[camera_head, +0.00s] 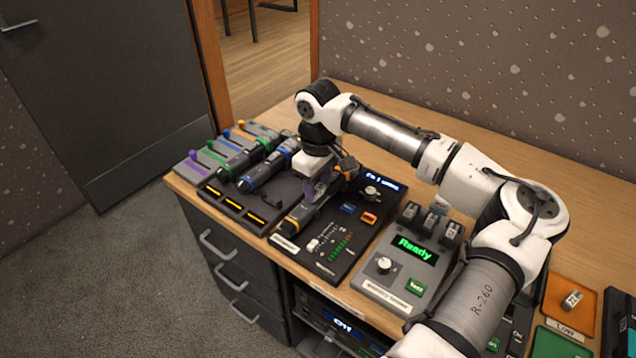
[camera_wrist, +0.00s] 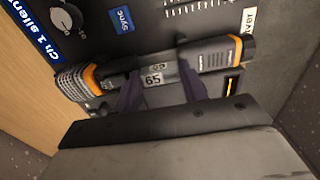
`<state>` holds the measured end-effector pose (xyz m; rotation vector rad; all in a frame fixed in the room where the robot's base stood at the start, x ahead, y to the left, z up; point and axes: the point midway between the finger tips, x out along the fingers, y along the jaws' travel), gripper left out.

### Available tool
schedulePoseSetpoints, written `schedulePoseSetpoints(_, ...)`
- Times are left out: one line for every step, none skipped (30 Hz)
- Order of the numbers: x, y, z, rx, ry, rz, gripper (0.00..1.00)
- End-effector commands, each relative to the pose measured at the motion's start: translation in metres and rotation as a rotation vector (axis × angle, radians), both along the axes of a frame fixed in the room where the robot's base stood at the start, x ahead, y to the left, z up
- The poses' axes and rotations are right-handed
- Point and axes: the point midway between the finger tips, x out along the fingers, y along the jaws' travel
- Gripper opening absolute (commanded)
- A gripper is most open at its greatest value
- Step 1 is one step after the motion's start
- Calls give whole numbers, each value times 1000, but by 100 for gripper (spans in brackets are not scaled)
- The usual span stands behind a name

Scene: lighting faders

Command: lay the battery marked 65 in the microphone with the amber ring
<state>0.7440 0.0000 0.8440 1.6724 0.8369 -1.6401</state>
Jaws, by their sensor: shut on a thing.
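The microphone with the amber ring (camera_head: 294,222) lies on the dark panel beside the mixer. It also shows in the wrist view (camera_wrist: 215,55), with amber bands at both ends of its open middle section. My gripper (camera_head: 316,192) is directly over that middle section, pointing down. In the wrist view its purple fingers (camera_wrist: 160,88) are shut on the battery marked 65 (camera_wrist: 153,79). The battery is at the open section, lined up along the body. I cannot tell whether it touches the bottom of the bay. In the head view my gripper hides the battery.
Two other microphones, one green-ringed (camera_head: 240,162) and one blue-ringed (camera_head: 264,172), lie to the left. The mixer (camera_head: 335,262) is right of the amber one. A charger reading Ready (camera_head: 385,290) holds several batteries. An orange tray (camera_head: 556,290) holds another battery (camera_head: 571,299).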

Motion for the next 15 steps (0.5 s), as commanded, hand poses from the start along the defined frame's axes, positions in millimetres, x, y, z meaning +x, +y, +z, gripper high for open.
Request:
schedulePoseSetpoints(-4, 0, -13, -4, 20, 3, 21)
schedulePoseSetpoints(-4, 0, -13, -4, 20, 3, 21)
schedulePoseSetpoints(-4, 0, -13, -3, 21, 3, 21)
schedulePoseSetpoints(-4, 1, -13, -3, 21, 4, 21)
schedulePoseSetpoints(-4, 0, -14, -3, 21, 4, 21)
schedulePoseSetpoints(-4, 1, -14, -3, 21, 4, 21)
schedulePoseSetpoints(-4, 0, -15, -4, 20, 4, 21)
schedulePoseSetpoints(-4, 0, -15, -3, 20, 4, 21)
schedulePoseSetpoints(-4, 0, -16, -3, 20, 4, 21)
schedulePoseSetpoints(-4, 0, -17, -3, 20, 4, 21)
schedulePoseSetpoints(-4, 0, -18, -3, 20, 4, 21)
schedulePoseSetpoints(-5, 0, -19, -3, 20, 4, 21)
schedulePoseSetpoints(-5, 0, -19, -3, 20, 4, 21)
schedulePoseSetpoints(-5, 0, -20, -3, 20, 5, 21)
schedulePoseSetpoints(-5, 0, -21, -3, 20, 5, 21)
